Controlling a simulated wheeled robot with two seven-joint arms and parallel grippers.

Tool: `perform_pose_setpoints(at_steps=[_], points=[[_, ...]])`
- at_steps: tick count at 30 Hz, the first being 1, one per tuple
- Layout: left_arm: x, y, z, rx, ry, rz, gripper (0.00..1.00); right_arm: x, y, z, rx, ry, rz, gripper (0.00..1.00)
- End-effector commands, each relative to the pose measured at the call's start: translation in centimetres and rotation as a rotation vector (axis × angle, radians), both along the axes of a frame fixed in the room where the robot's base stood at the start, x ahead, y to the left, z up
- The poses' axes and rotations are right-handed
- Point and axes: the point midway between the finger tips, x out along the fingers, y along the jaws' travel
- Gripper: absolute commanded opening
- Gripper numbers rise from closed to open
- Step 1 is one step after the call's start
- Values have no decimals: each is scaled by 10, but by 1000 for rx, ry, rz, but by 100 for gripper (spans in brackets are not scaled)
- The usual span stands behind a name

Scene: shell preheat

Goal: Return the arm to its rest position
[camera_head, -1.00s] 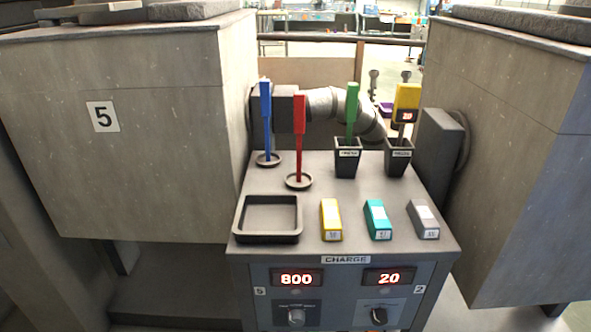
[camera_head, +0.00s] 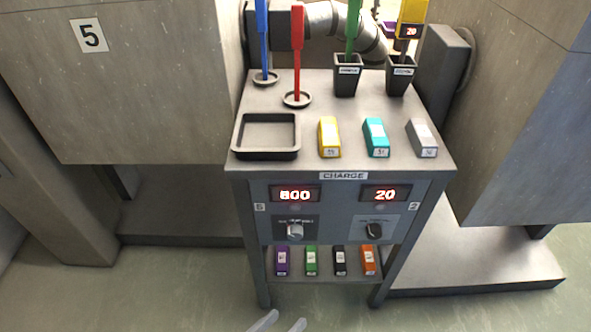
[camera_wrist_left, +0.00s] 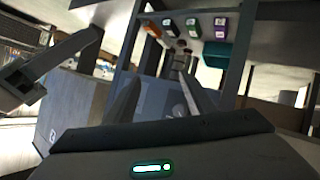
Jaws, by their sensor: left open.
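The tips of my left gripper (camera_head: 279,322) show at the bottom edge of the head view, apart and empty. They are low in front of the charge stand (camera_head: 345,176) and do not touch it. In the left wrist view the two fingers of my left gripper (camera_wrist_left: 160,100) are spread with nothing between them. Most of my left arm is outside the head view. My right gripper is in neither view.
The stand holds a black tray (camera_head: 236,140), yellow, teal and grey blocks, upright blue and red tools, and two black cups. Several small blocks sit on its lower shelf (camera_head: 325,283). Large grey blocks (camera_head: 120,110) flank it. The floor (camera_head: 150,290) in front is clear.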

Motion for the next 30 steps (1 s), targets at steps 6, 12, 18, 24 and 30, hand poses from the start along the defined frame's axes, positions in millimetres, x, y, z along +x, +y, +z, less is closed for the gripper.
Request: perform_pose_setpoints(at_steps=[6, 12, 18, 24, 30], points=[[-13, 47, -24, 183, 129, 3, 50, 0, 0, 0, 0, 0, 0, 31], [-25, 83, -36, 296, 220, 26, 50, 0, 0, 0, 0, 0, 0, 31], [-37, 116, -44, 389, 301, 57, 50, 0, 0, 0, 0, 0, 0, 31], [-34, 122, -57, 414, 328, 68, 50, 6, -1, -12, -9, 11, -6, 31], [-27, 124, -76, 425, 339, 75, 50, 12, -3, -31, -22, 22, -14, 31]])
